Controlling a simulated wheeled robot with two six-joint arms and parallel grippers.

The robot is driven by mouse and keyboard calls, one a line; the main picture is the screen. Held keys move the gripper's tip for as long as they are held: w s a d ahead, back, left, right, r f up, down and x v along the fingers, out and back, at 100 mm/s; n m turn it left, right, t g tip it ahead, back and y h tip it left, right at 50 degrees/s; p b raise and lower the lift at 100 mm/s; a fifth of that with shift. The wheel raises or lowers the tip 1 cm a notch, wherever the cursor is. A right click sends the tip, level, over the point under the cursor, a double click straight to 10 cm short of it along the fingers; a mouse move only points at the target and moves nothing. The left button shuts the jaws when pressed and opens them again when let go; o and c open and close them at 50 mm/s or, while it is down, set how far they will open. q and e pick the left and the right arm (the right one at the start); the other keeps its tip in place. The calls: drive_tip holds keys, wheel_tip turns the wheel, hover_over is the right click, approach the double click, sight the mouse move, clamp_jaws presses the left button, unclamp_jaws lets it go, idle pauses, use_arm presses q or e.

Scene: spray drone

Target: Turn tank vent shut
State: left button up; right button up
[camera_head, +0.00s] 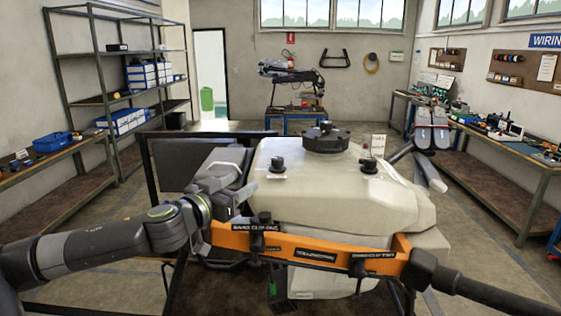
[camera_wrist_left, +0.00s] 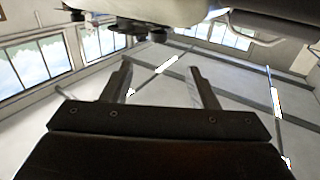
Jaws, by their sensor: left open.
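The drone's pale tank (camera_head: 340,195) has a large black lid (camera_head: 325,138) on top. Two small black knobs stand on it, a left knob (camera_head: 278,164) and a right knob (camera_head: 369,165). Which one is the vent is not clear, and their turned position is too small to tell. My left gripper (camera_head: 228,168) is beside the tank's left edge, left of the left knob. In the left wrist view its two fingers (camera_wrist_left: 160,72) are apart with nothing between them. The tank's pale underside edge (camera_wrist_left: 175,10) and dark fittings show above them. My right gripper is not seen.
An orange beam (camera_head: 310,248) with black clamps crosses in front of the tank. Grey folded drone parts (camera_head: 431,128) stand at the right. A shelf rack (camera_head: 120,75) and benches line the walls. The space above the tank is clear.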

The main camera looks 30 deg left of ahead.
use_arm(q)
approach(274, 164)
drive_tip(key=w, duration=1)
drive_tip(key=shift+a, duration=0.1)
drive_tip(key=shift+w, duration=0.8)
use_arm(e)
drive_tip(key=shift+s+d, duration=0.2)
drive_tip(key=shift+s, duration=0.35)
use_arm(q)
drive_tip(key=shift+c, duration=0.3)
drive_tip(key=c, duration=0.9)
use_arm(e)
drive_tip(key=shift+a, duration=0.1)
